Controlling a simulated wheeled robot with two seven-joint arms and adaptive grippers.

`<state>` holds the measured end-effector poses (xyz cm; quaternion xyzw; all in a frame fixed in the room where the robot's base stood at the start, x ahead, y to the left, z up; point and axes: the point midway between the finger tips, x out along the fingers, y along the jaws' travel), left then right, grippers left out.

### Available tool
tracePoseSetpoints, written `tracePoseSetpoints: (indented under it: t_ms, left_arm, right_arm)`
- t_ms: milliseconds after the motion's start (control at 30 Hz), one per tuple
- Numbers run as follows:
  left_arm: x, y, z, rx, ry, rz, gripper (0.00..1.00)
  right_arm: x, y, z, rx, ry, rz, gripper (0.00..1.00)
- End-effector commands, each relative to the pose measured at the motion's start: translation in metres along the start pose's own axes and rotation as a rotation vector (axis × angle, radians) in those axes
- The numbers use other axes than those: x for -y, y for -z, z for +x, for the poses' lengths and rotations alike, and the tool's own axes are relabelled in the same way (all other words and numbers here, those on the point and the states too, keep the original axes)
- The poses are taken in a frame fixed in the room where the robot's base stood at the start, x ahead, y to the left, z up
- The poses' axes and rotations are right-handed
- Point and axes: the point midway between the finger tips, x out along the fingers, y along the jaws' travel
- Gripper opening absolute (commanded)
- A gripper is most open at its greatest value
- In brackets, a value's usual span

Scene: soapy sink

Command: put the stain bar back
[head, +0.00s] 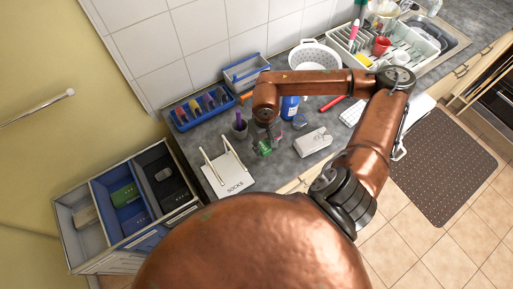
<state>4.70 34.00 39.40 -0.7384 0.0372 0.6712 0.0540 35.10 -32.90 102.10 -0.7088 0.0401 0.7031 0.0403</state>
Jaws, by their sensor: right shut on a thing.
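My right gripper (266,136) hangs over the grey counter in the middle of the head view. It is shut on a small green block (262,148), probably the stain bar, which is small and partly hidden by the fingers. I cannot tell whether the block touches the counter. A white case (313,141) lies just to the right of the gripper. My left gripper is not in view.
A white SOCKS board (228,177) and a dark cup with a purple item (239,127) stand left of the gripper. A blue tray (199,108), blue bottle (290,107), white colander (314,54) and dish rack (370,45) are behind. A divided drawer unit (80,212) is at left.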

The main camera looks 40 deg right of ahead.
Motion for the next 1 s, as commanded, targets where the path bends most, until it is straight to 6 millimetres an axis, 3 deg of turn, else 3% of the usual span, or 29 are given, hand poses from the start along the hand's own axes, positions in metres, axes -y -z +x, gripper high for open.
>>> tracePoseSetpoints:
  t_ms: [133, 300, 467, 700, 1000]
  left_arm:
    - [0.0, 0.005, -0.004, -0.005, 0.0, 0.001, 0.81]
    - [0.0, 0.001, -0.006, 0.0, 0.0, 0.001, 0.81]
    - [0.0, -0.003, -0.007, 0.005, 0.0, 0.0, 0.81]
    - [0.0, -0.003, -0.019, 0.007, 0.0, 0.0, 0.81]
    - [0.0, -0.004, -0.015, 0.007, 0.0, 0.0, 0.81]
  right_arm:
    - [0.004, 0.019, 0.025, 0.004, 0.002, 0.0, 0.06]
    - [0.005, 0.032, 0.039, 0.002, 0.002, -0.003, 0.06]
    - [0.006, 0.038, 0.048, 0.002, 0.001, -0.002, 0.06]
    - [0.005, 0.037, 0.076, 0.003, 0.001, -0.002, 0.06]
    - [0.005, 0.037, 0.08, 0.001, 0.0, -0.003, 0.06]
